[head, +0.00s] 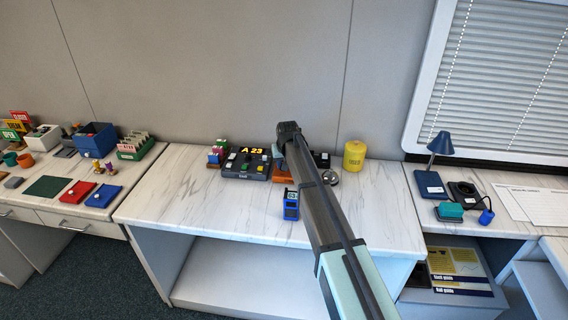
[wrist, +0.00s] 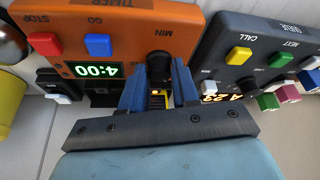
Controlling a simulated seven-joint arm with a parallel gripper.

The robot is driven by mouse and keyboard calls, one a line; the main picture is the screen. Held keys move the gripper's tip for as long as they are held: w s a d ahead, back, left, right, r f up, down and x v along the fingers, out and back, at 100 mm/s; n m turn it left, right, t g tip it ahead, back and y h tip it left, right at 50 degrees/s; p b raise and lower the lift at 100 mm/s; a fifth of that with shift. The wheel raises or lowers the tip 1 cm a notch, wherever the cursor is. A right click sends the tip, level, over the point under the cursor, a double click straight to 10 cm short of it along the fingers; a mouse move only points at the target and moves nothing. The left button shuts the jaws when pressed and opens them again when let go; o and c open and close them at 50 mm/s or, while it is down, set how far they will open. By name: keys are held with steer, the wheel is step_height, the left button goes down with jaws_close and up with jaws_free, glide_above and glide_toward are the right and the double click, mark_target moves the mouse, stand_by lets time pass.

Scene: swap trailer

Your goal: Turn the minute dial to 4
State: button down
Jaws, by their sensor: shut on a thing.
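The orange timer (wrist: 120,45) fills the upper left of the wrist view. Its lit display (wrist: 96,71) reads 4:00. The black minute dial (wrist: 159,66), by the MIN label, sits between the two blue fingers of my gripper (wrist: 160,84). My gripper is shut on the dial. The dial's pointer mark cannot be made out. In the head view my arm covers most of the timer, leaving a bit of orange (head: 279,177) showing; the dial and fingertips are hidden there.
The dark queue device (head: 247,165) stands close beside the timer, with several coloured buttons. The timer's red STOP (wrist: 45,44) and blue GO (wrist: 97,45) buttons are near my fingers. A blue gadget (head: 291,205) stands in front; a yellow canister (head: 354,156) is at right.

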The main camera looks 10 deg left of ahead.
steer(key=shift+m, duration=0.6)
steer(key=shift+h, duration=0.3)
steer(key=c, duration=0.9)
jaws_free()
steer(key=v, duration=1.3)
steer(key=shift+s+r, duration=0.25)
steer(key=shift+r, duration=0.1)
steer(key=shift+a, duration=0.15)
